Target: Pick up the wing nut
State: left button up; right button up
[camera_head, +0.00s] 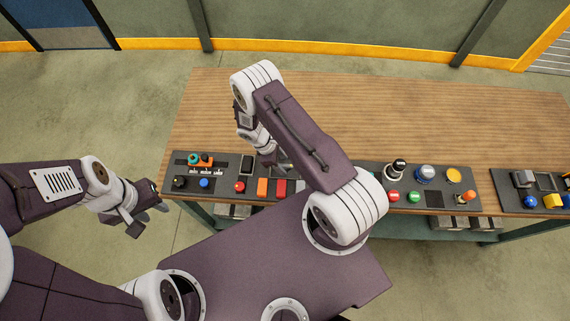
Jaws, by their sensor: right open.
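I cannot pick out the wing nut for certain among the small parts on the bench; it may be too small to tell or hidden behind my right arm. My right gripper (279,164) hangs over the long dark panel (222,196), near its back edge. My forearm hides part of it, and I see nothing held in it. My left gripper (149,212) is left of the bench, over the floor, with its fingers apart and empty.
The wooden bench (450,125) is clear behind the panels. Another panel (512,203) lies at the right.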

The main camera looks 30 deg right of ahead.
aim_at(285, 166)
jog(key=shift+s+d+f, duration=0.15)
jog(key=shift+d+f, duration=0.1)
jog(key=shift+f, duration=0.25)
jog(key=shift+d+f, duration=0.25)
jog(key=shift+f, duration=0.05)
jog(key=shift+a+r, duration=0.1)
grip_shut()
jog(key=shift+r, duration=0.2)
jog(key=r, duration=0.1)
jog(key=r+b, duration=0.2)
jog(key=r, duration=0.1)
jog(key=shift+s, duration=0.35)
jog(key=s+d+r+b, duration=0.2)
jog(key=s+r, duration=0.4)
jog(key=s, duration=0.4)
jog(key=shift+s+d+r+b, duration=0.3)
jog(key=shift+b, duration=0.55)
